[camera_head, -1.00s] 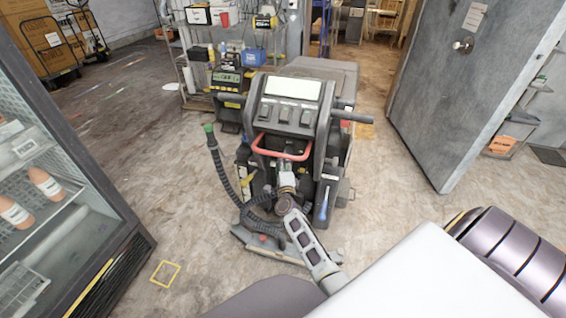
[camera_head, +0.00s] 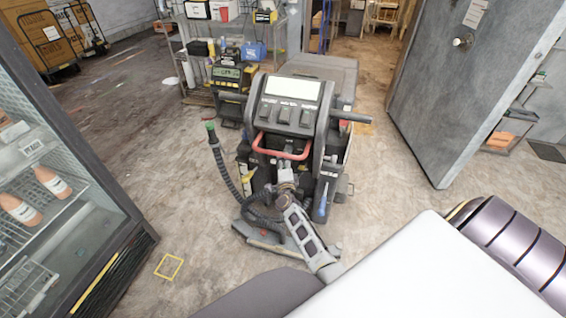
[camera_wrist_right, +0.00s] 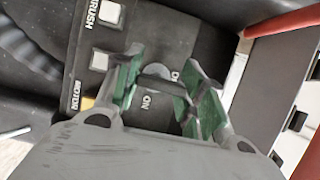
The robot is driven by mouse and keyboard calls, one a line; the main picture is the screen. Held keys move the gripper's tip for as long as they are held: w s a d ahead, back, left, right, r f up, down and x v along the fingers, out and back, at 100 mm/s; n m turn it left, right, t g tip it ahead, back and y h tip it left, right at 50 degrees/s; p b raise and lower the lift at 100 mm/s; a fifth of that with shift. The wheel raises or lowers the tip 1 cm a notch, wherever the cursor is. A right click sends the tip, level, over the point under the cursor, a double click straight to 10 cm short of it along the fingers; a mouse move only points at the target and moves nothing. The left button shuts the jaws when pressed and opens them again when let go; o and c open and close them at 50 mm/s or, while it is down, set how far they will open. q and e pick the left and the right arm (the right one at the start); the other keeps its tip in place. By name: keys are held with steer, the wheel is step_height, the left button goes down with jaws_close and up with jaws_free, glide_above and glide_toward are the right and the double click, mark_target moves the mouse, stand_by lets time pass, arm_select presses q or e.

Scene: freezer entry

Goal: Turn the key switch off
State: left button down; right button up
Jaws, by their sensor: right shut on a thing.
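The floor scrubber (camera_head: 292,112) stands upright in the middle of the head view, its control panel facing me. My right gripper (camera_head: 286,172) is at the lower front of the panel, under the red handle (camera_head: 281,150). In the right wrist view, the green-padded fingers of my right gripper (camera_wrist_right: 164,70) straddle the key switch (camera_wrist_right: 157,72), a grey round piece on the black panel, and are shut on it. The word ON shows below it; another label is partly covered by a finger. The key's exact angle is hard to tell. My left gripper is not in view.
A black ribbed hose (camera_head: 228,172) hangs at the scrubber's left. A glass-door freezer (camera_head: 60,190) stands at left, a grey door (camera_head: 470,90) at right.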

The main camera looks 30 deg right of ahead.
steer(key=shift+a+f, duration=0.1)
steer(key=o, duration=1)
steer(key=shift+v, duration=3.75)
